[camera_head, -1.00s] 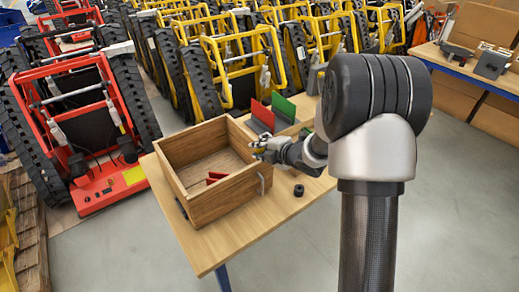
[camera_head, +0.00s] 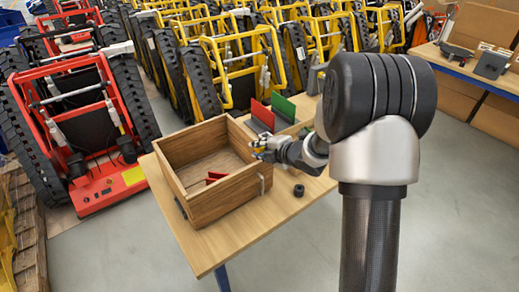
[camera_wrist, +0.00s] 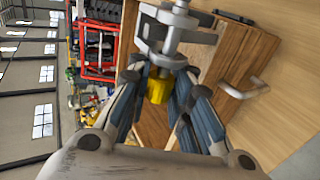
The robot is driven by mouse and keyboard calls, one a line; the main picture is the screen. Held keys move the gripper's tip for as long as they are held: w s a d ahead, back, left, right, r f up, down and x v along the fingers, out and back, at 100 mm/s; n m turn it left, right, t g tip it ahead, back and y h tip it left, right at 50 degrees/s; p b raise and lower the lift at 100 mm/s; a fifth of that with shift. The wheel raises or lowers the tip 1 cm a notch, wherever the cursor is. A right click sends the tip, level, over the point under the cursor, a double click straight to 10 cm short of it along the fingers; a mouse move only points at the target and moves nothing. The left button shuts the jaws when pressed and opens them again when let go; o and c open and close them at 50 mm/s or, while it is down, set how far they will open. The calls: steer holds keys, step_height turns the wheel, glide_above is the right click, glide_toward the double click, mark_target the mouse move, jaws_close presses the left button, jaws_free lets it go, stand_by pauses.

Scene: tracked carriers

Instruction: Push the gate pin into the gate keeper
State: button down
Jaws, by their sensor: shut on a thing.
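My gripper (camera_head: 264,150) is at the back right corner of an open wooden box (camera_head: 205,209). In the wrist view its fingers (camera_wrist: 160,95) close around a yellow knob (camera_wrist: 157,89), which I take to be the gate pin's grip. Grey metal parts (camera_wrist: 173,35), a shaft with plates or brackets, stand just beyond the knob at the box wall. They seem to be the gate keeper and pin hardware. I cannot tell where pin and keeper part, or how deep the pin sits. The fingers hide part of it.
The box stands on a wooden table (camera_head: 225,252) and holds red pieces (camera_head: 216,177). A metal handle (camera_wrist: 246,88) juts from its side. A black ring (camera_head: 299,190) lies right of the box. Red (camera_head: 262,113) and green (camera_head: 284,108) panels stand behind it.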

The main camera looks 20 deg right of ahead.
steer(key=shift+w+d+r, duration=0.15)
steer(key=shift+d+r, duration=0.15)
steer(key=shift+d, duration=0.25)
steer(key=c, duration=1.5)
jaws_free()
steer(key=shift+o, duration=0.7)
steer(key=shift+f, duration=0.25)
steer(key=shift+s+d, duration=0.1)
steer(key=shift+s, duration=0.1)
steer(key=a+v, duration=0.1)
steer(key=v, duration=1)
steer(key=shift+s+r, duration=0.3)
steer(key=shift+r, duration=0.15)
steer(key=shift+c, duration=0.5)
